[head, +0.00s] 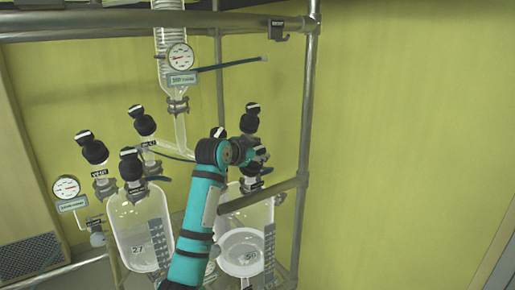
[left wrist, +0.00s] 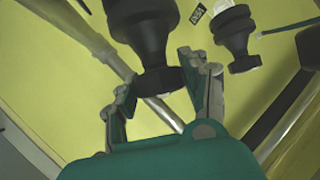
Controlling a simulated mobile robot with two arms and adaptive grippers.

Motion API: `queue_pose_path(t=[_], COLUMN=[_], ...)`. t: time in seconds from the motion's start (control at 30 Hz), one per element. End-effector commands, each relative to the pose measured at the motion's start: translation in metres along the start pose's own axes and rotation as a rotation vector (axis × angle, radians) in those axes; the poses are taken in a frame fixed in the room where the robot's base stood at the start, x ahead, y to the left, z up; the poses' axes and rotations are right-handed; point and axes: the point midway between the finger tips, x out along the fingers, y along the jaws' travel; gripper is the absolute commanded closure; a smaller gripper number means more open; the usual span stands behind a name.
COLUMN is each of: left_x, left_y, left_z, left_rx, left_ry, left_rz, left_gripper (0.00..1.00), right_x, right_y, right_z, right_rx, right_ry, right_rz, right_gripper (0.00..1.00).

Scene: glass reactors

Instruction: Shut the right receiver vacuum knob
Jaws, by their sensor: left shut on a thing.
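The right glass receiver (head: 268,215), marked 50, stands partly behind my left arm. Black knobs sit above it: one stands clear (head: 250,118), and a lower one (head: 262,154) is beside my left gripper (head: 244,154). In the left wrist view, the two fingers of my left gripper (left wrist: 158,70) are on either side of a black knob (left wrist: 160,82) and shut on it. Its label cannot be read, so I cannot tell by sight that it is the vacuum knob. My right gripper is not in view.
The left receiver (head: 138,232), marked 27, has several black knobs above it. A gauge (head: 180,57) hangs near the coil column; another gauge (head: 66,187) is at the left. A metal frame post (head: 308,110) stands right of the knobs. A second knob (left wrist: 238,40) is close by.

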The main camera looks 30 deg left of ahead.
Motion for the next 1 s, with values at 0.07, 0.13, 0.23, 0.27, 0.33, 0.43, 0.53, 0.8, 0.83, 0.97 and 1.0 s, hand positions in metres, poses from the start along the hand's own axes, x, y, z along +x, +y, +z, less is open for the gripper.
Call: queue_pose_path(t=[0.07,0.13,0.23,0.27,0.33,0.43,0.53,0.8,0.83,0.97,1.0], left_x=[-0.0002,-0.0001,0.0001,0.0002,0.0003,0.0003,0.0004,0.0004,0.0004,0.0004,0.0004], left_y=[-0.0009,-0.0008,-0.0005,-0.0004,-0.0001,0.0001,0.0002,0.0003,0.0003,0.0003,0.0003], left_z=[-0.0001,0.0,0.0002,0.0002,0.0003,0.0002,0.0003,0.0003,0.0003,0.0002,0.0002], left_rx=[0.011,0.016,0.019,0.02,0.02,0.02,0.02,0.02,0.02,0.02,0.02], left_ry=[-0.001,0.0,0.0,0.0,0.0,0.0,0.0,0.0,0.0,0.0,0.0], left_rz=[0.015,0.026,0.034,0.036,0.038,0.039,0.039,0.038,0.039,0.038,0.038], left_gripper=[0.87,0.87,0.87,0.87,0.87,0.87,0.87,0.31,0.29,0.29,0.29], right_x=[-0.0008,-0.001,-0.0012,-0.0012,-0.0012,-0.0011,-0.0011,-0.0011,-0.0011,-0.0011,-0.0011], right_y=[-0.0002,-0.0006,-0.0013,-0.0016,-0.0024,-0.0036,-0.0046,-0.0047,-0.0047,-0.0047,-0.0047], right_z=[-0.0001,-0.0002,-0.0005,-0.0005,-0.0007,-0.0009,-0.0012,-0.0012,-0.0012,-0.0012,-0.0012], right_rx=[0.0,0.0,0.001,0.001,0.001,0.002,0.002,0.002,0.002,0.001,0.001], right_ry=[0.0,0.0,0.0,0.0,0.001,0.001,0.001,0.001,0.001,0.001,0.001], right_rz=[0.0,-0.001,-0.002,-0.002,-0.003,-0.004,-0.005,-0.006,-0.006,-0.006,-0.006], right_gripper=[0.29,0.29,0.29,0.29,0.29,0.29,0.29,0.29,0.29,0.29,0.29])
